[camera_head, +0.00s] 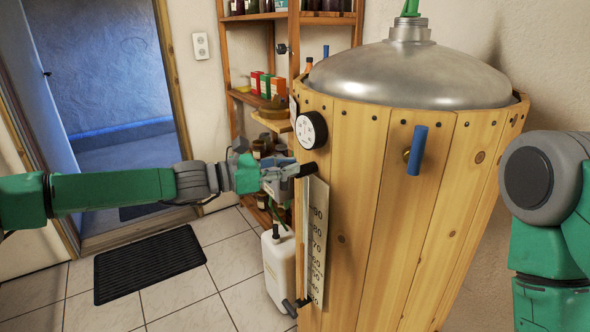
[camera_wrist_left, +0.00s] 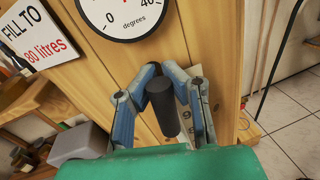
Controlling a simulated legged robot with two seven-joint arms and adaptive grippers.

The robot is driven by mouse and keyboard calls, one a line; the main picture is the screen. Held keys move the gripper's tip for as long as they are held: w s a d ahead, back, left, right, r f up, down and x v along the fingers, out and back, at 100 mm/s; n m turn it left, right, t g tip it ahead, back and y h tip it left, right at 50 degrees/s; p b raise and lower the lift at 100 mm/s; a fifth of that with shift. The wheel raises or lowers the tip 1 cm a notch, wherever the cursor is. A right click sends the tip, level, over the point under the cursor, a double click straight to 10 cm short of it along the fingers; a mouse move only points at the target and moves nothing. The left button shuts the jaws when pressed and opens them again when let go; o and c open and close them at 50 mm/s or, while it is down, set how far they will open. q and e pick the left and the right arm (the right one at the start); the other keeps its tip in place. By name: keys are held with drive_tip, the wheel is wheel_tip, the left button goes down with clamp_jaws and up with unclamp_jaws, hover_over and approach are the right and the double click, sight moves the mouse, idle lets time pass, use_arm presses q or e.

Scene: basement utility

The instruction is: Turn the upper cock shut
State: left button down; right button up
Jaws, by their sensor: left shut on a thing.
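The upper cock's dark handle (camera_head: 308,170) sticks out from the wooden vat (camera_head: 360,210), at the top of the white scale board (camera_head: 317,235). In the left wrist view the handle (camera_wrist_left: 163,106) is a dark cylinder between the two blue-grey fingers. My left gripper (camera_head: 293,172) is shut on this handle, and its fingers (camera_wrist_left: 166,88) stand on either side of it. The fingers partly hide the cock's body. The lower cock (camera_head: 296,304) sits at the bottom of the scale board. My right arm shows at the right edge, but its gripper is out of view.
A round dial (camera_head: 312,130) sits just above the upper cock. A blue-handled lever (camera_head: 417,150) is on the vat's front. A white jug (camera_head: 279,268) stands on the tiles below my left gripper. Shelves (camera_head: 270,95) stand behind. A black mat (camera_head: 150,264) lies on the floor.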

sight(287, 183)
use_arm(q)
drive_tip(key=m+b, duration=0.1)
drive_tip(key=f+m+b, duration=0.1)
drive_tip(key=s+m+y+b, duration=0.1)
drive_tip(key=shift+a+f+m, duration=0.15)
drive_tip(key=shift+f+m, duration=0.1)
drive_tip(key=shift+m, duration=0.15)
drive_tip(key=shift+s+d+f+m+t+y+b, duration=0.2)
drive_tip(key=shift+f+m+t+y+b, duration=0.15)
drive_tip(key=shift+m+b, duration=1.35)
drive_tip(key=shift+s+d+f+m+t+y+b, duration=0.15)
drive_tip(key=shift+f+m+t+y+b, duration=0.25)
drive_tip(key=shift+m+b, duration=1.3)
drive_tip(key=shift+s+d+f+m+t+y+b, duration=0.2)
drive_tip(key=shift+m+y+b, duration=0.25)
drive_tip(key=shift+m+b, duration=1.25)
drive_tip(key=shift+f, duration=0.1)
drive_tip(key=c, duration=1.5)
unclamp_jaws()
drive_tip(key=shift+s+a, duration=0.15)
drive_tip(key=shift+c, duration=0.2)
drive_tip(key=shift+o, duration=0.6)
drive_tip(key=shift+s+a+r, duration=0.1)
drive_tip(key=shift+a+r, duration=0.2)
drive_tip(key=shift+a, duration=0.15)
